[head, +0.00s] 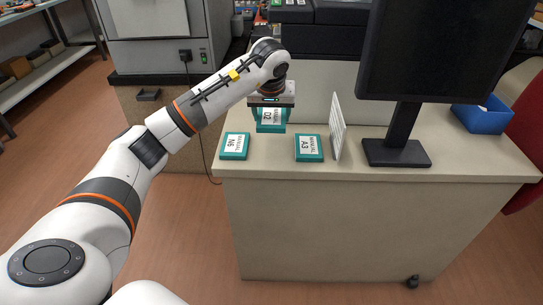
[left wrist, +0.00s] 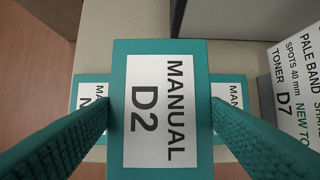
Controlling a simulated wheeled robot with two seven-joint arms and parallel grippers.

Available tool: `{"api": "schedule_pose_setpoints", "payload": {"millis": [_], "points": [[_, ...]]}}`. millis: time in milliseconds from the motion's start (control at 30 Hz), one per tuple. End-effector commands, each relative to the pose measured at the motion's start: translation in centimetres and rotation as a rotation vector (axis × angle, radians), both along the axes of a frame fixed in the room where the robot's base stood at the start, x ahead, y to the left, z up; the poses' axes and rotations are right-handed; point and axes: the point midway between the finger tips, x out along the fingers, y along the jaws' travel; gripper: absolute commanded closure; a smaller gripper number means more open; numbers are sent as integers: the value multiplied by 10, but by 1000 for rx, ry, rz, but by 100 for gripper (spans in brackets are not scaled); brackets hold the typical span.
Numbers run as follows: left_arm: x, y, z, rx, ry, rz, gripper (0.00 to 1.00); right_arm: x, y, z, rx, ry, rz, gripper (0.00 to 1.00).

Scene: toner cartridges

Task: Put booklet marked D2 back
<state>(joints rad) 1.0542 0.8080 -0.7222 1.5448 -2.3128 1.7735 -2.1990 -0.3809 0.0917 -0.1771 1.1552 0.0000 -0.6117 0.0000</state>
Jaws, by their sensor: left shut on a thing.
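The booklet marked D2 (head: 270,124) is teal with a white label reading MANUAL. It fills the middle of the left wrist view (left wrist: 159,110), between the two teal fingers of my left gripper (head: 271,108). My left gripper is shut on it. Booklet N6 (head: 235,146) lies on the counter to the left, and booklet A3 (head: 309,148) lies to the right. In the left wrist view both lie behind D2 and are partly hidden by it. Whether D2 touches the counter is hard to tell. My right gripper is not in view.
A white upright card (head: 337,127) stands right of A3; in the left wrist view it carries toner text and D7 (left wrist: 297,90). A black monitor (head: 400,152) and a blue bin (head: 484,117) are further right. The counter front (head: 270,174) is bare.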

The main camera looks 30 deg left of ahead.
Motion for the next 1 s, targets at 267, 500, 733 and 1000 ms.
{"api": "schedule_pose_setpoints", "payload": {"millis": [267, 500, 733, 1000], "points": [[-1, 0, -50, 0, 3, -1, 60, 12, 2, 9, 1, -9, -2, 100], [-1, -1, -70, 0, 2, -1, 60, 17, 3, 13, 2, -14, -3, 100], [0, 0, -94, 0, 0, -1, 60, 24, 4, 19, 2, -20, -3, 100], [0, 0, -94, 0, 0, -1, 60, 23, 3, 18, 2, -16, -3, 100]]}}
